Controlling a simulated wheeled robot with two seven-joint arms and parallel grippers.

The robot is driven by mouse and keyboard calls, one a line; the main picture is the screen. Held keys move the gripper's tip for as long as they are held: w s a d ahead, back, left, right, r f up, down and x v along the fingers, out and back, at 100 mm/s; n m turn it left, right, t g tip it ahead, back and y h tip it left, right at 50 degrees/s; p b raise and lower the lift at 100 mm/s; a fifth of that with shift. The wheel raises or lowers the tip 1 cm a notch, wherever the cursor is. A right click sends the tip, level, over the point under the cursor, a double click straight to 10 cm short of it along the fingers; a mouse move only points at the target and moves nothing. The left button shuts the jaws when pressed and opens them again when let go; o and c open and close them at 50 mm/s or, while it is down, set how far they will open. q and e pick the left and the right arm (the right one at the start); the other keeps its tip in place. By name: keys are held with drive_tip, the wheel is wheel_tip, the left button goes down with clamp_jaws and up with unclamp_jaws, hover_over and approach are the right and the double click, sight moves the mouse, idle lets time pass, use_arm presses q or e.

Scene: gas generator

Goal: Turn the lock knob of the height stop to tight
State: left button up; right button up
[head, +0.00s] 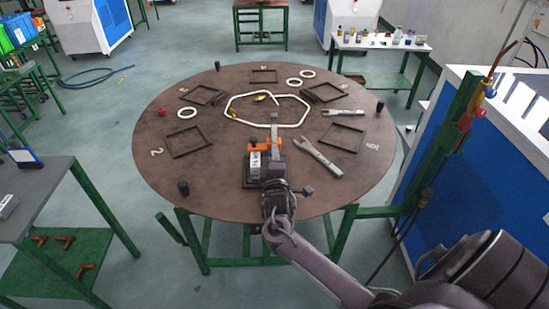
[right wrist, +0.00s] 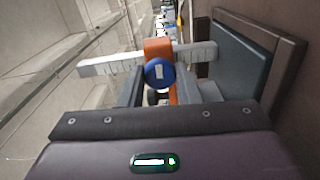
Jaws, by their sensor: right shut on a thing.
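The height stop stands near the front middle of the round table. Its grey upright scale (head: 274,128) and orange slide (head: 258,147) show in the head view. In the right wrist view the scale (right wrist: 106,65) lies across the picture, with the orange slide (right wrist: 158,47) around it. The lock knob (right wrist: 160,73), with a round blue face, sits on the slide between the fingers of my right gripper (right wrist: 167,92). My right gripper (head: 273,168) is shut on the knob. The knob is hidden in the head view, and its tightness cannot be told. My left gripper is out of view.
The round brown table (head: 220,90) carries several dark square frames, white rings (head: 187,113) and a white hexagonal tube loop (head: 233,98). A wrench-like tool (head: 318,156) lies right of the stop. A blue and white cabinet (head: 480,160) stands at the right.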

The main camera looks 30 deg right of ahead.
idle(0.5)
drive_tip(key=o, duration=1)
drive_tip(key=shift+s+a+f, duration=0.15)
drive_tip(key=shift+s+a, duration=0.1)
drive_tip(key=shift+s, duration=0.15)
drive_tip(key=b+v, duration=0.2)
drive_tip(key=v, duration=0.5)
